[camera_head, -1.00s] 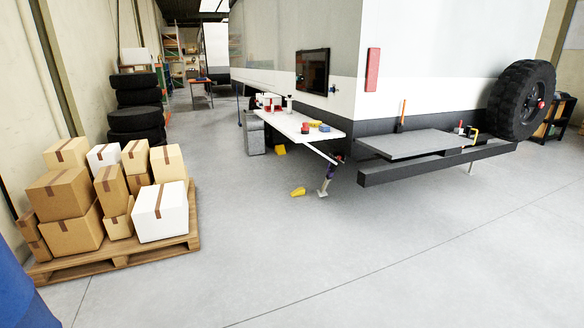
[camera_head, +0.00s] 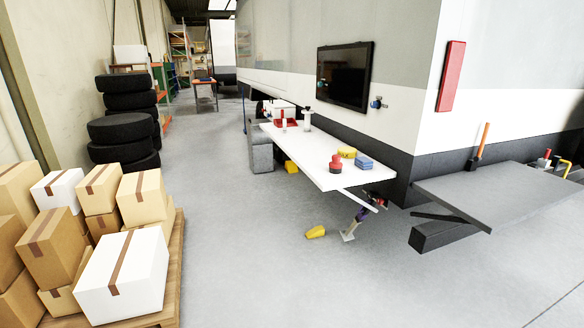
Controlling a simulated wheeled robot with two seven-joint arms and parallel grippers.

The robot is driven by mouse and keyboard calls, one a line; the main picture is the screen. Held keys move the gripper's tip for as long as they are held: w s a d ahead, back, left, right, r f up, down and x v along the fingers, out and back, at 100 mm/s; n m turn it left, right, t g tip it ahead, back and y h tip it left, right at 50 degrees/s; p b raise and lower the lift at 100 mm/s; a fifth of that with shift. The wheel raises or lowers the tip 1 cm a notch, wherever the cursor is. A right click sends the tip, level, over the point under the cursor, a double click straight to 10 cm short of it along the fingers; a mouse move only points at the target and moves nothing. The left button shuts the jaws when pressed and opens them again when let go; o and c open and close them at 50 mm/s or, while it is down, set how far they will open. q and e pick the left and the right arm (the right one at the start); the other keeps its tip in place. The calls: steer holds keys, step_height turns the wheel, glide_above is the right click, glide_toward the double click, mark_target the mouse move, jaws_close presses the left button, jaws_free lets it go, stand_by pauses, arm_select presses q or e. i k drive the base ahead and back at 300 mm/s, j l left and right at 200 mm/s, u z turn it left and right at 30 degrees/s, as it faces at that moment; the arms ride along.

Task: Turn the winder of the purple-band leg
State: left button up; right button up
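The purple-band leg (camera_head: 356,222) stands under the corner of the caravan (camera_head: 400,60), below a white fold-out shelf. It leans, and its foot rests on the floor. A dark purple part shows on its upper length. Its top is partly hidden by the shelf and its brace, and I cannot make out the winder clearly; small red and dark parts show near the leg's top. Neither of my grippers is in view.
The white shelf (camera_head: 300,158) juts out over the leg, carrying a red object (camera_head: 336,165) and blue and yellow blocks. A yellow wedge (camera_head: 316,232) lies on the floor. A grey rear platform (camera_head: 490,195) juts out at right. Boxes on a pallet (camera_head: 172,270) stand left. The floor between is clear.

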mark_target(370, 195)
steer(key=i+z, duration=0.3)
steer(key=i, duration=0.2)
steer(key=i+j+z, duration=0.15)
steer(key=i+z, duration=0.2)
steer(key=i+j+z, duration=0.3)
steer(key=i, duration=0.25)
